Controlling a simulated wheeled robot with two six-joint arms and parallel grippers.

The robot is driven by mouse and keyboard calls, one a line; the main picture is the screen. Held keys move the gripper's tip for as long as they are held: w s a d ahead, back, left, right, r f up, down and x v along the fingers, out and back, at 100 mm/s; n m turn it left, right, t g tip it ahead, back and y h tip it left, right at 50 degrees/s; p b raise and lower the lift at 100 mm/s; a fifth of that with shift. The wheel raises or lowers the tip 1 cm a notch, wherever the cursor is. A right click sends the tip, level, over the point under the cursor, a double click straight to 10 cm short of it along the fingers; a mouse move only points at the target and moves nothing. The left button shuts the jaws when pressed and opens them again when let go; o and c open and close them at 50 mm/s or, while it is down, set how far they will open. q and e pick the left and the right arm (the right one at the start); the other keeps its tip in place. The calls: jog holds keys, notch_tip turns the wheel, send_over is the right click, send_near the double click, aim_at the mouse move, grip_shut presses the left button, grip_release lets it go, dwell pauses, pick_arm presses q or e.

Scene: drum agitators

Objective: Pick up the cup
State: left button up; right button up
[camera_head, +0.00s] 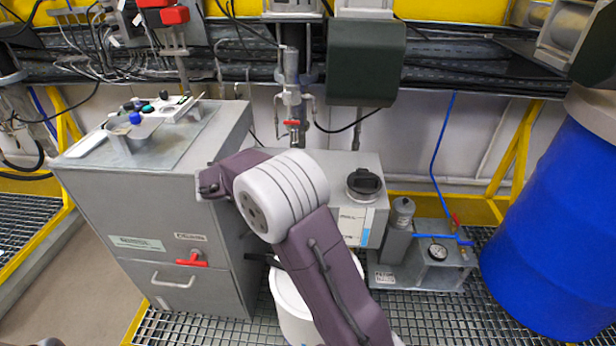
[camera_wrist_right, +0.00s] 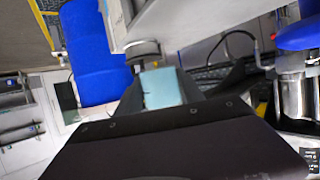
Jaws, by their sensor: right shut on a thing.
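My right gripper (camera_wrist_right: 165,88) shows in the wrist view, its dark fingers closed around a small pale blue thing, which I take to be the cup (camera_wrist_right: 163,86). Only a flat pale blue face of it shows; its full shape is hidden. In the head view my right arm comes up from the bottom centre and bends left beside the grey cabinet. Its gripper and the cup cannot be made out there. My left gripper is not in view.
The grey cabinet (camera_head: 90,205) carries a tray with small bottles on top. A pale tank with a black cap (camera_head: 364,183) and a white bucket (camera_head: 293,305) stand behind my arm. A small pump unit (camera_head: 430,262) and a blue drum (camera_head: 555,225) are at the right.

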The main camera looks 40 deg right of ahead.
jog(key=shift+s+a+r, duration=1.1)
jog(key=shift+s+a, duration=0.15)
jog(key=shift+a, duration=0.1)
jog(key=shift+a, duration=0.1)
